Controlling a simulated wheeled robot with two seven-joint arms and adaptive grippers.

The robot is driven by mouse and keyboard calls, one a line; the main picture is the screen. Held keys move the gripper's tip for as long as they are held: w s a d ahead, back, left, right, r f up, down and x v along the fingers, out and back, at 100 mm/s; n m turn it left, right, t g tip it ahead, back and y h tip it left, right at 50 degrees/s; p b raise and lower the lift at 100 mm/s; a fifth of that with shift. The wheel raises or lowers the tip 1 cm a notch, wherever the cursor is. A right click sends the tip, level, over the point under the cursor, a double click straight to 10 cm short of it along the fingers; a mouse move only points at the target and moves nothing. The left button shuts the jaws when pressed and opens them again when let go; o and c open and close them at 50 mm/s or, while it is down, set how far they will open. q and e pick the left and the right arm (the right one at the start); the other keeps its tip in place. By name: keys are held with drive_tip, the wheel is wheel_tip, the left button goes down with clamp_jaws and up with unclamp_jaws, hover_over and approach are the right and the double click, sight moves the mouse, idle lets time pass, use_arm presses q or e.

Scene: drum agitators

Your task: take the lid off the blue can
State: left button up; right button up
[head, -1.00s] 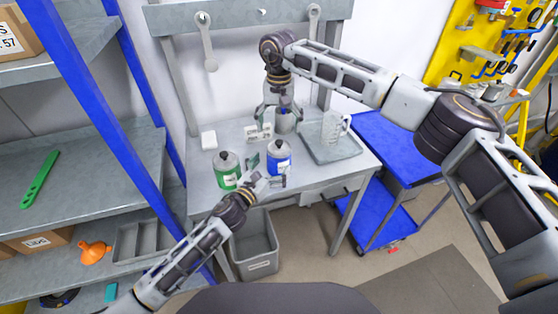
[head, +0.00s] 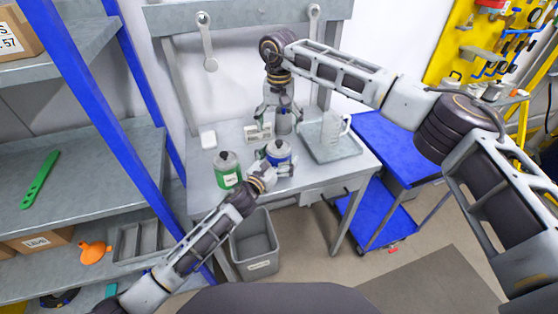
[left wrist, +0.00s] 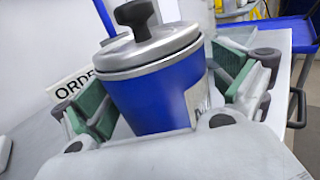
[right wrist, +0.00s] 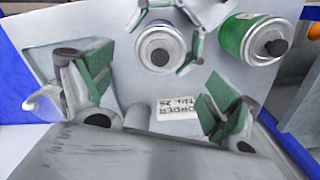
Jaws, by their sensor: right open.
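The blue can (head: 279,152) stands upright on the grey bench. Its silver lid (left wrist: 150,47) is on, with a black knob (left wrist: 133,14) on top. My left gripper (head: 277,165) is at the can, with its green-padded fingers on either side of the can's body in the left wrist view. It looks open, with small gaps beside the can; the can also shows between those fingers in the right wrist view (right wrist: 158,62). My right gripper (right wrist: 152,92) is open and empty behind the can, above the bench near a white order card (right wrist: 178,107).
A green can (head: 228,172) with a silver lid stands just left of the blue can. A grey tray (head: 345,152) with a clear jug (head: 332,127) is at the right of the bench. A grey bin (head: 256,250) stands below the front edge.

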use_arm(q)
drive_tip(key=c, duration=1.2)
drive_tip(key=shift+c, duration=0.6)
use_arm(e)
drive_tip(key=shift+o, duration=0.8)
drive_tip(key=shift+d+f, duration=0.15)
drive_tip(key=shift+f, duration=0.05)
drive_tip(key=d, duration=0.3)
drive_tip(key=shift+w+d+f, duration=0.2)
drive_tip(key=shift+d+f, duration=0.15)
drive_tip(key=n+t, duration=0.3)
drive_tip(key=t, duration=0.1)
approach(279, 142)
drive_tip(key=s+d+r, duration=0.1)
drive_tip(key=s, duration=0.1)
drive_tip(key=shift+w+a+r+y, duration=0.15)
drive_tip(key=shift+w+r+y, duration=0.15)
drive_tip(key=shift+w, duration=0.15)
drive_tip(key=shift+f, duration=0.15)
drive_tip(key=shift+w+x, duration=0.15)
drive_tip(key=shift+x, duration=2.8)
drive_tip(key=shift+w+x, duration=0.15)
drive_tip(key=shift+x, duration=2.75)
